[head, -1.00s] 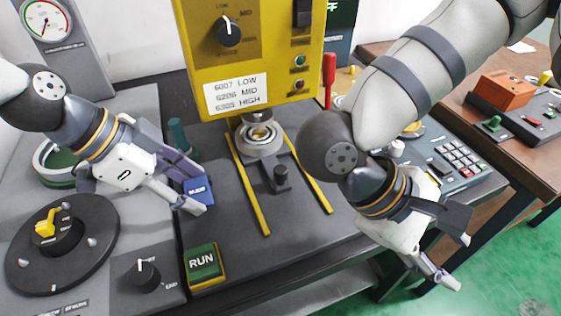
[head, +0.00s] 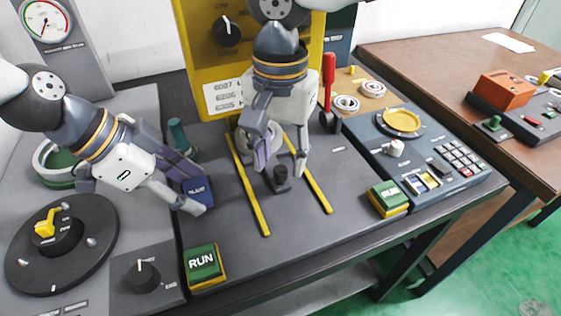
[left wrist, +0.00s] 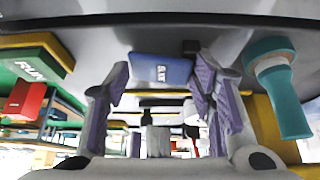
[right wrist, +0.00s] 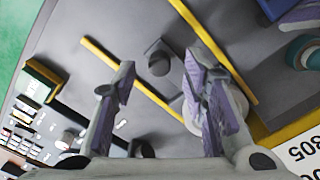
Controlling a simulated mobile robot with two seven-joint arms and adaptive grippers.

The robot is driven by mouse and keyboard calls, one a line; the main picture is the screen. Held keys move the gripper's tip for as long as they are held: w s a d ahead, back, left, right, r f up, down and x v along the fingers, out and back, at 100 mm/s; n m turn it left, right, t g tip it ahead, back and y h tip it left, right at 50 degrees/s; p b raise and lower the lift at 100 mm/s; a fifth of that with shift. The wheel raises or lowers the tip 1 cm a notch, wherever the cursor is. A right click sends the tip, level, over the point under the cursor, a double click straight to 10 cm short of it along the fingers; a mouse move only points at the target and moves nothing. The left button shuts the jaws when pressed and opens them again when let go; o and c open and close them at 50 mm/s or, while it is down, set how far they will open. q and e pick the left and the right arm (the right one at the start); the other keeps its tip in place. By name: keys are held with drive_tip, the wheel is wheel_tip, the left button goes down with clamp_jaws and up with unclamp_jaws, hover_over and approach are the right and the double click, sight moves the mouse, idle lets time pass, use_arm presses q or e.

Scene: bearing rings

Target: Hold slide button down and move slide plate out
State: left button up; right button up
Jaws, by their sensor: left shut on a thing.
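The blue slide button (head: 196,193) stands left of the two yellow rails, and it also shows in the left wrist view (left wrist: 160,69). My left gripper (head: 200,194) is shut on it, with a finger on each side. The dark knob (head: 281,180) of the slide stands upright between the rails; it shows in the right wrist view (right wrist: 158,58). My right gripper (head: 279,167) is open, fingers pointing down, above and around the knob's area; contact cannot be told.
The yellow press housing (head: 200,65) rises behind the slide. A green RUN button (head: 203,263) is at the front left and another (head: 388,198) at the right. A red-handled lever (head: 328,85) stands right of the housing. The bench front between the rails is clear.

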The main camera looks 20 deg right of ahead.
drive_tip(key=shift+f, duration=1.15)
clamp_jaws()
drive_tip(key=s, duration=1.1)
drive_tip(key=shift+s+r, duration=0.1)
drive_tip(key=shift+s, duration=0.15)
unclamp_jaws()
wheel_tip(320, 180, up, 12)
